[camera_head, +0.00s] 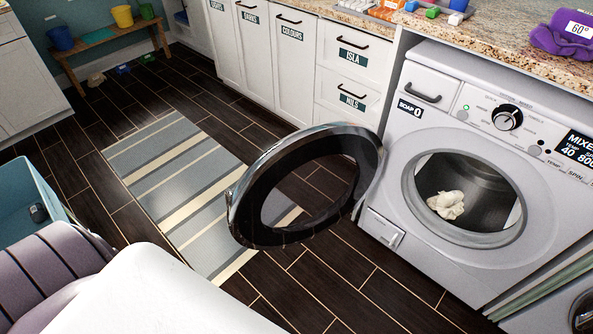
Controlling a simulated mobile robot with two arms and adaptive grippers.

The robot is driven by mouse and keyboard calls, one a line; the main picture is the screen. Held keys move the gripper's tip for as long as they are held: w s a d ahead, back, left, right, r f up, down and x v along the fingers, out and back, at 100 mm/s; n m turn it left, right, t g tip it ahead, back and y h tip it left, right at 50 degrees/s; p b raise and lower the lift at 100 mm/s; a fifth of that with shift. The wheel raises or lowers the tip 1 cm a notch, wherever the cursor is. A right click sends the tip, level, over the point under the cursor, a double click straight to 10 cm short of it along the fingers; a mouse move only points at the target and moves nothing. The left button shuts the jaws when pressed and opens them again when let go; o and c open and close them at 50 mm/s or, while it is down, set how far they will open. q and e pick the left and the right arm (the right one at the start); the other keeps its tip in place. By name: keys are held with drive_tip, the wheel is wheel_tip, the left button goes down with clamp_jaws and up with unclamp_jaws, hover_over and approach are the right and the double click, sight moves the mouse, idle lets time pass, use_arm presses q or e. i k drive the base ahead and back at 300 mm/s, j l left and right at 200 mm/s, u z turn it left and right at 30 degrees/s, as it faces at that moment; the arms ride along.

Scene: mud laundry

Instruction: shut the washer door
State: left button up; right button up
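The washer (404,180) is a white front-loader at the right, under the granite counter. Its round door (258,232) has a dark, glossy rim and stands wide open. The door swings out to the left from its hinge at the left of the opening, over the floor. In the drum (480,195) lies a crumpled cream cloth (446,204), inside the opening. Neither of my grippers shows in the head view, and nothing is seen touching the door.
A striped rug (190,185) lies on dark floor tiles left of the door. White cabinets (292,60) line the back. A teal bin (25,190) stands at the left edge. A bench (105,38) with buckets is at the far left. Floor below the door is clear.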

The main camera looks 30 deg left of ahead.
sight(245, 203)
drive_tip(key=i+j+z, duration=0.15)
drive_tip(key=j+z, duration=0.15)
drive_tip(key=j, duration=0.35)
drive_tip(key=j+z, duration=0.35)
drive_tip(key=j, duration=0.25)
drive_tip(key=j+z, duration=0.3)
drive_tip(key=j, duration=0.4)
drive_tip(key=j+z, duration=0.35)
drive_tip(key=j, duration=0.3)
drive_tip(key=k+j+z, duration=0.15)
drive_tip(key=j+z, duration=0.15)
drive_tip(key=j, duration=0.35)
drive_tip(key=j+z, duration=0.1)
drive_tip(key=j, duration=0.3)
drive_tip(key=k+j+z, duration=0.1)
drive_tip(key=j, duration=0.25)
drive_tip(key=k+j+z, duration=0.15)
drive_tip(key=j, duration=0.25)
drive_tip(key=i, duration=0.05)
